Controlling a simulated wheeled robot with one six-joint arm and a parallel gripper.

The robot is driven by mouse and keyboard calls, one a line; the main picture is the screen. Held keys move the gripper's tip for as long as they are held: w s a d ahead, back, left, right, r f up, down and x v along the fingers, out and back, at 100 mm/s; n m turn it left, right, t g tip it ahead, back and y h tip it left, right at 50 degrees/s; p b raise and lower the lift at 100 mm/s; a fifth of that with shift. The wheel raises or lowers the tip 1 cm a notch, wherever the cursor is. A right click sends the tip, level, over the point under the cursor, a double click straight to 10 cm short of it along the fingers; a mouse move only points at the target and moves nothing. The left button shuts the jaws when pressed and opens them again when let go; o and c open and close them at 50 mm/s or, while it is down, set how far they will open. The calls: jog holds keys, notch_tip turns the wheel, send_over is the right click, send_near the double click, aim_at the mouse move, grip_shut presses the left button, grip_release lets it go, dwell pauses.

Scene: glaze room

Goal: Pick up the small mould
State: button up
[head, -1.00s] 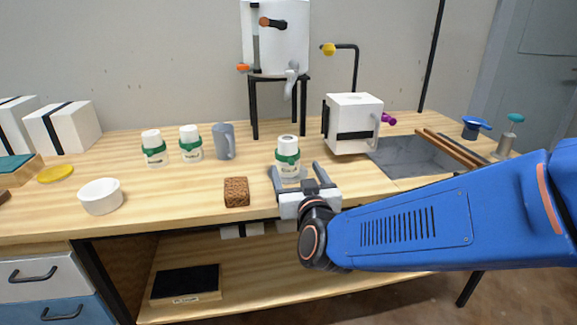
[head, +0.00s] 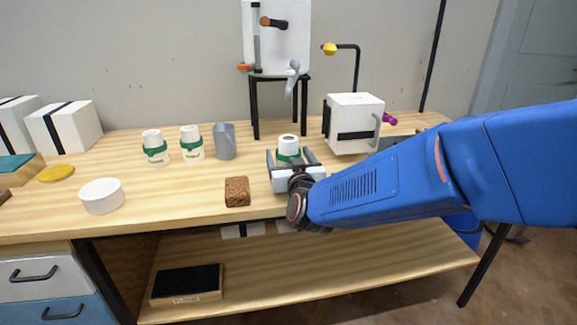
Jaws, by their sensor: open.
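My gripper (head: 289,156) is open, its two fingers on either side of a white jar with a green band (head: 288,145). Its wrist hides the jar's lower part, and I cannot tell whether the fingers touch it. No thing is plainly marked as the small mould. White blocks with black straps stand at the left, one whole (head: 64,127) and one cut by the picture's edge (head: 14,128). A white cube with a black band and a side handle (head: 350,112) stands right of my gripper. I cannot tell which of these is the small mould.
Two similar jars (head: 155,148) (head: 191,144), a grey-blue mug (head: 224,143), a brown sponge-like block (head: 237,191) and a white bowl (head: 101,196) stand left of my gripper. A white machine on black legs (head: 280,38) stands behind. The tabletop (head: 170,197) is clear between bowl and brown block.

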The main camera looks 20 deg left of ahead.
jog(key=shift+r, duration=0.1)
jog(key=c, duration=1.5)
